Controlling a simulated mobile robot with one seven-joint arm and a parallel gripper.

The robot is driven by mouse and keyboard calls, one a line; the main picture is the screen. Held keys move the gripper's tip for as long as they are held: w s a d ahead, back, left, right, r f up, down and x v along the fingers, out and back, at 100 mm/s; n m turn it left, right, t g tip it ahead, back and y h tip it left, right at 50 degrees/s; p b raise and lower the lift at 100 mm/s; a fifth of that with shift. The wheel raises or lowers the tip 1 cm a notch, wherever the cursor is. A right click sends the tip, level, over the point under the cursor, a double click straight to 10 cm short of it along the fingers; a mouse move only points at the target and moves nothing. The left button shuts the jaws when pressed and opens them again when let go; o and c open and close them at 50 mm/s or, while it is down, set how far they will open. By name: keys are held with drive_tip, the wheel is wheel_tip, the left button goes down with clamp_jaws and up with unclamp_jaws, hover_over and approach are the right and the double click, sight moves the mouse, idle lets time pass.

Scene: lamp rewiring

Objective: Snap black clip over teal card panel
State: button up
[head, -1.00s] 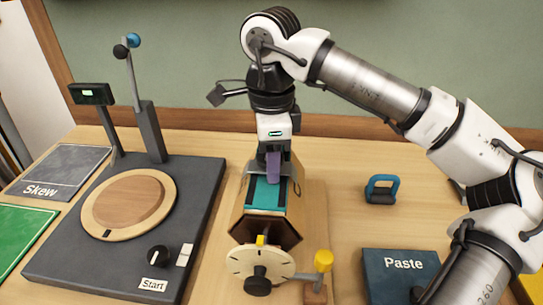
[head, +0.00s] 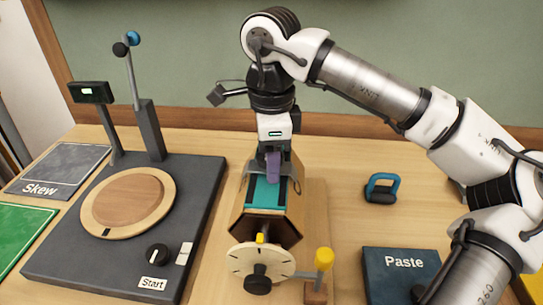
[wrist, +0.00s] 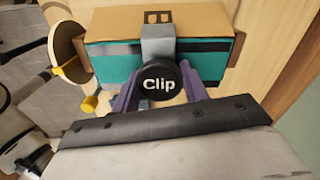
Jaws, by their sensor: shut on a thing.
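The teal card panel (head: 265,195) lies on top of a brown faceted drum (head: 285,228), with dark strips along its edges. In the wrist view the teal panel (wrist: 113,66) runs across behind my fingers. The clip (wrist: 158,81) has a round black knob lettered "Clip" and a grey bracket that reaches across the panel and the drum's edge. My gripper (wrist: 158,92) is shut on the knob with its purple fingers, which also show in the head view (head: 272,172) above the panel's far end. Whether the clip is fully seated, I cannot tell.
A dial (head: 258,268) and a yellow-knobbed crank (head: 322,262) stand at the drum's near end. A dark machine with a round wooden disc (head: 128,203) is at left. A blue-handled block (head: 381,188) and a "Paste" box (head: 402,270) are at right, with bare table between.

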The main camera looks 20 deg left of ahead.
drive_tip(key=o, duration=1.4)
drive_tip(key=shift+f, duration=0.1)
drive_tip(key=shift+o, duration=0.2)
drive_tip(key=shift+r+p, duration=2.9)
drive_tip(key=shift+r, duration=1.2)
